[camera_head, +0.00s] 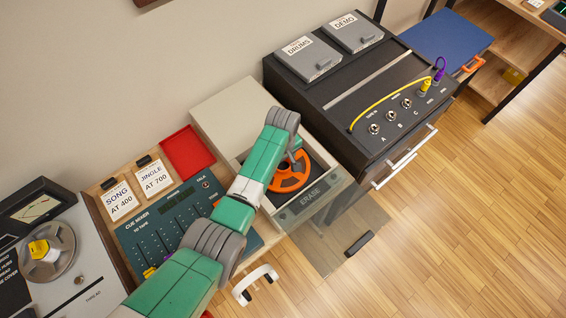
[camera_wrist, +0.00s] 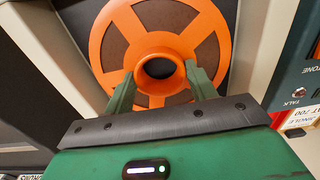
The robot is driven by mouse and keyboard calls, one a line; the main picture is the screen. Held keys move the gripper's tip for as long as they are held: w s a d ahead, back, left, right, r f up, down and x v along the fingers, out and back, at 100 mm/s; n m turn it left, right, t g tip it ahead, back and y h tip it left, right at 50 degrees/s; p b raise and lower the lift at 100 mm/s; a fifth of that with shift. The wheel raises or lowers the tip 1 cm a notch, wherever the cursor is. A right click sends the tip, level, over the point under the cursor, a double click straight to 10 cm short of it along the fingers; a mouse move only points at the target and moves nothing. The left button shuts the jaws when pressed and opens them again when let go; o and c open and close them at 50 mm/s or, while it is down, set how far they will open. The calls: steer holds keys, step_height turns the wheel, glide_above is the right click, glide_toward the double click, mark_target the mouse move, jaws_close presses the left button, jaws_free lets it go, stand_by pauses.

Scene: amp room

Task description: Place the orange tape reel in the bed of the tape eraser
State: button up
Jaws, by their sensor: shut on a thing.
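The orange tape reel (camera_head: 290,175) is spoked, with a raised hub. It lies in, or just above, the dark bed of the tape eraser (camera_head: 312,194), a beige box with an "ERASE" label at its front. In the wrist view, the orange reel (camera_wrist: 160,20) shows with its spokes and round hub, over a dark surface between pale walls. My gripper (camera_wrist: 162,85) has its two green fingers on either side of the hub and is shut on it. In the head view my arm hides part of the reel. I cannot tell whether the reel rests on the bed.
A clear lid (camera_head: 345,235) with a dark handle extends at the eraser's front. A black patch unit (camera_head: 370,110) with cables stands to the right. The cue mixer (camera_head: 175,225) and a red tray (camera_head: 188,152) are to the left. A tape machine (camera_head: 45,255) stands far left.

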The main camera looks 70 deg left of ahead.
steer(key=shift+f, duration=0.5)
steer(key=shift+f, duration=0.15)
steer(key=o, duration=1.2)
step_height(320, 180, up, 12)
steer(key=p, duration=0.3)
